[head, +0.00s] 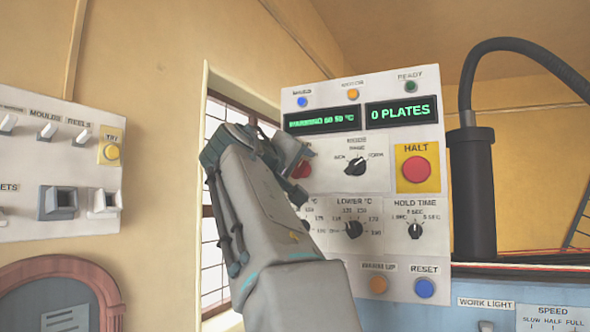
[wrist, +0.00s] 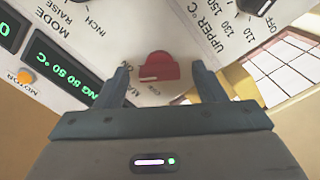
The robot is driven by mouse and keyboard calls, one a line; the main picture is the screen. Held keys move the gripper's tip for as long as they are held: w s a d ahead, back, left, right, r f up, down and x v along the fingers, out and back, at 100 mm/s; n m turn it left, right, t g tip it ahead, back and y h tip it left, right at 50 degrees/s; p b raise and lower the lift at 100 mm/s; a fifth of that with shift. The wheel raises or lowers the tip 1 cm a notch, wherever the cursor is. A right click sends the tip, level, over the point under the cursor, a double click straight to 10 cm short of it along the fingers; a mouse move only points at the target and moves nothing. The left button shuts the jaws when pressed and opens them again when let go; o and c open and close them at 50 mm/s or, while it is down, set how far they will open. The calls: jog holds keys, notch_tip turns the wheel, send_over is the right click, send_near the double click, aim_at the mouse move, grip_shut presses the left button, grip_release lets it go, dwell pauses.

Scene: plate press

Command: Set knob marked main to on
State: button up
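My gripper (wrist: 163,72) is open, with one finger on each side of the knob and gaps to both. Whether the fingertips reach past its face, I cannot tell.
Close by are the mode knob (head: 355,167), the lower temperature knob (head: 353,229) and the red HALT button (head: 416,169). The green display (head: 320,120) reads a warming message. A black hose (head: 470,75) rises at the right. A window (head: 212,200) lies behind my arm.

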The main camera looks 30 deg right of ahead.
jog(key=b+v, duration=0.2)
jog(key=v, duration=1.1)
jog(key=shift+s+a+b, duration=0.25)
jog(key=shift+a+b, duration=0.05)
